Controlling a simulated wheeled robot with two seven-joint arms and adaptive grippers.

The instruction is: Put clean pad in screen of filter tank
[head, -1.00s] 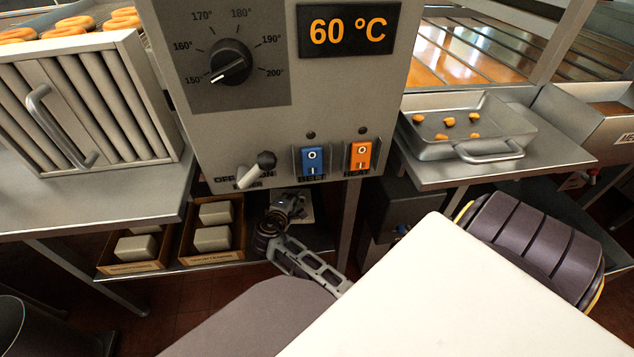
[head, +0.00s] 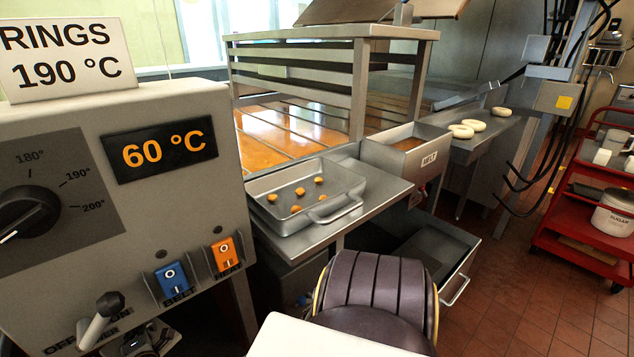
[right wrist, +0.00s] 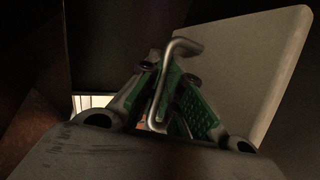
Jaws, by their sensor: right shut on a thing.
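My right gripper (head: 140,345) shows only in part at the bottom left of the head view, below the control panel. In the right wrist view its green-padded fingers (right wrist: 172,88) are shut on a bent metal rod (right wrist: 180,47), which looks like a handle. What the rod belongs to is hidden in the dark. A steel drawer-like tank (head: 470,262) with a front handle stands open under the fryer line, perhaps the filter tank. I cannot make out a clean pad or a screen. My left gripper is not in view.
The control panel (head: 120,215) with a lever and switches fills the left. A steel tray (head: 345,192) with small orange pieces sits on a shelf beside it. A red cart (head: 565,235) with a sugar tub (head: 615,215) stands at right. The tiled floor (head: 510,300) between is clear.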

